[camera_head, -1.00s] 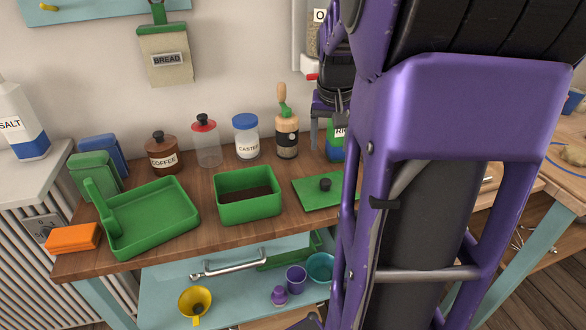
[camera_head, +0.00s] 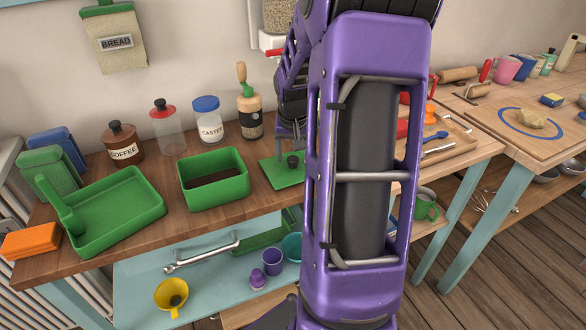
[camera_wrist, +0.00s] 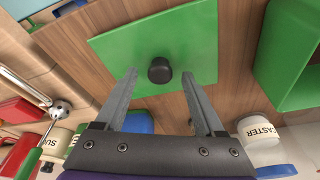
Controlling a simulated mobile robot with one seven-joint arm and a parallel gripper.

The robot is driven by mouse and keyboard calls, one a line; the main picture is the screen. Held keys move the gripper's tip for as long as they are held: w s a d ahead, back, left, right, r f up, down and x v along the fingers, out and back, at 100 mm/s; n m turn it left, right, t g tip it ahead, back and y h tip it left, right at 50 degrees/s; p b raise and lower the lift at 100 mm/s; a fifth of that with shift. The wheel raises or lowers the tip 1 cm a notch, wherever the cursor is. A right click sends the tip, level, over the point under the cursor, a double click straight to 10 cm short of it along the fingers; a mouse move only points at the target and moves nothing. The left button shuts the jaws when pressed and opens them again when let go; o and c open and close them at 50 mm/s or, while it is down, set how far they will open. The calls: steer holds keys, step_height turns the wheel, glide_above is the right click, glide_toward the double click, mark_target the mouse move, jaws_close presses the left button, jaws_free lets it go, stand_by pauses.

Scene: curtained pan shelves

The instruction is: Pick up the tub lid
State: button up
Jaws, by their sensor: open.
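The tub lid is a flat green square (camera_head: 274,174) with a round black knob in its middle. It lies on the wooden worktop, right of the green tub (camera_head: 214,193), and my arm covers its right part in the head view. In the wrist view the lid (camera_wrist: 195,45) lies ahead of my gripper, its knob (camera_wrist: 159,70) just beyond and between the fingertips. My gripper (camera_wrist: 160,78) is open and empty, its two fingers spread on either side of the knob's line. In the head view the fingers (camera_head: 291,140) are partly seen above the lid.
A caster jar (camera_head: 208,120), a green-topped bottle (camera_head: 248,112) and a clear red-lidded jar (camera_head: 167,127) stand behind. A green tray (camera_head: 115,215) lies at the left.

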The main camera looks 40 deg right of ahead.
steer(key=shift+f, duration=0.25)
jaws_close()
stand_by(0.3)
